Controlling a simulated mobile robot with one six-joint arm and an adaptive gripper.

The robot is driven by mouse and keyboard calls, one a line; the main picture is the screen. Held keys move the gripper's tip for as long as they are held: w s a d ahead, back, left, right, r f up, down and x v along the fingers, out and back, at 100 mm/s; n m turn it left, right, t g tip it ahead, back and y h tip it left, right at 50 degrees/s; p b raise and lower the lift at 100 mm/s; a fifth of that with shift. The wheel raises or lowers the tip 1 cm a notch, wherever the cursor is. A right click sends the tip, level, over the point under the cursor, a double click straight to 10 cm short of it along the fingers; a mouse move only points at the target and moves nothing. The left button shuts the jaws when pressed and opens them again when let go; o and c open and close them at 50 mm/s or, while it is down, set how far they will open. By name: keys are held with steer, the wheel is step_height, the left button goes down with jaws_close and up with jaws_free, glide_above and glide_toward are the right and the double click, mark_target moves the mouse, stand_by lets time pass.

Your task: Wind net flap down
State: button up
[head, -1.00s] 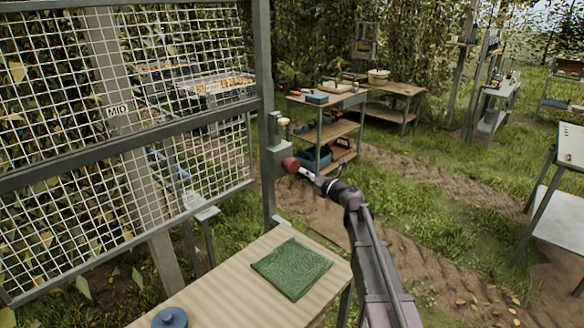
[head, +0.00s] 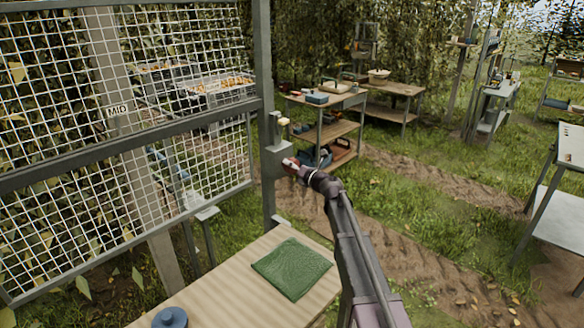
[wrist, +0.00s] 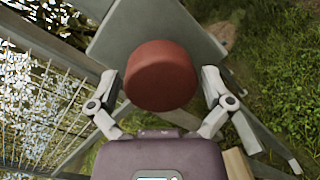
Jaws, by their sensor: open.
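The white net (head: 60,70) hangs in a dark metal frame at the left of the head view. A grey bar (head: 150,128) crosses it, near a post label reading MID (head: 118,110). A grey box (head: 277,165) on the upright post carries a red round knob (wrist: 160,75). In the wrist view the knob sits between the spread fingers of my gripper (wrist: 160,92), with gaps on both sides. In the head view my gripper (head: 293,165) is at the box and largely covers the knob.
A cream knob (head: 284,121) sits just above the box. A wooden table (head: 225,290) below holds a green cloth (head: 291,268) and a blue round lid (head: 170,318). Shelves (head: 325,130) stand behind. Grass and a dirt track lie open to the right.

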steer(key=c, duration=0.9)
